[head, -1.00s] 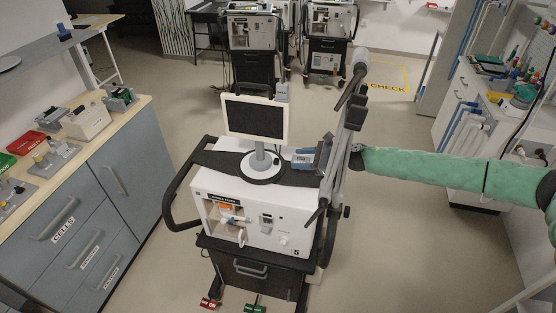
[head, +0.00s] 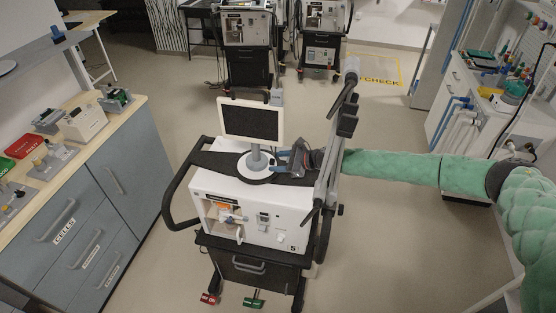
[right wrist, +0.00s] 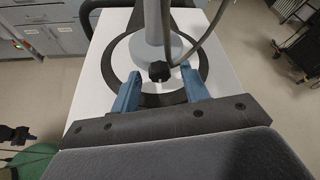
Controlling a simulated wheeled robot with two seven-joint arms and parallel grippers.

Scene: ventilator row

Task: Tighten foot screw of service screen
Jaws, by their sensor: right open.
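The service screen (head: 252,121) has a dark face and a pale frame, and stands on a grey post with a round foot on top of the white ventilator (head: 258,205). In the right wrist view, the foot screw is a black knob (right wrist: 159,71) at the near side of the grey foot (right wrist: 180,50). My right gripper (head: 280,164) reaches in from the right, low behind the pole. Its two blue fingers (right wrist: 158,88) are open, one to each side just short of the knob, with nothing between them. My left gripper is not in view.
A pole with black clamps (head: 345,115) rises at the ventilator's right side, close in front of my right arm. A cable (right wrist: 205,35) hangs beside the post. A counter (head: 110,125) stands left; more ventilators (head: 247,40) stand behind.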

